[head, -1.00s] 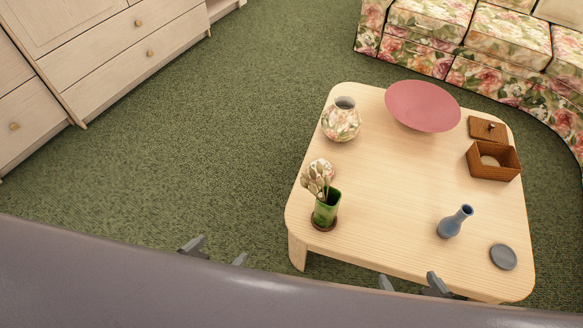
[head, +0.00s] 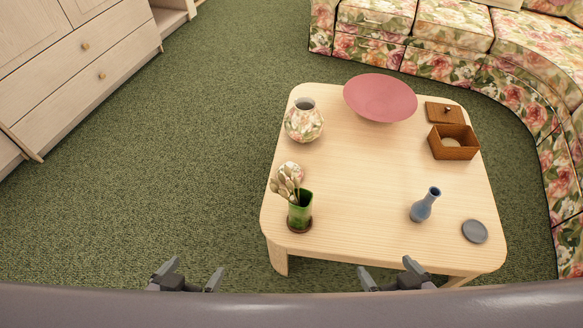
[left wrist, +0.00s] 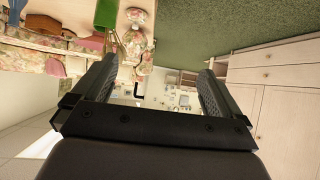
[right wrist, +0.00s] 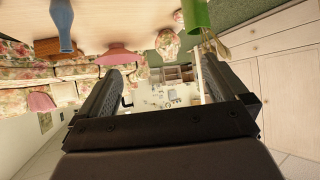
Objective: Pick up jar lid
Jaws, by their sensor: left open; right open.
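A floral jar (head: 304,124), open at the top, stands on the far left of the wooden table (head: 375,190). A small rounded floral piece (head: 292,170) with a matching pattern, apparently the jar lid, lies nearer, partly hidden behind dried stems in a green vase (head: 301,212). My left gripper (head: 196,268) is open and empty, left of the table's front edge. My right gripper (head: 387,267) is open and empty at that front edge, to the right of the green vase. Both are well apart from the floral piece.
A pink bowl (head: 380,97), brown box (head: 453,146), its wooden lid (head: 444,112), blue vase (head: 425,205) and grey disc (head: 475,231) are on the table. A floral sofa (head: 440,62) stands behind. Carpet to the left is clear up to the drawers (head: 90,80).

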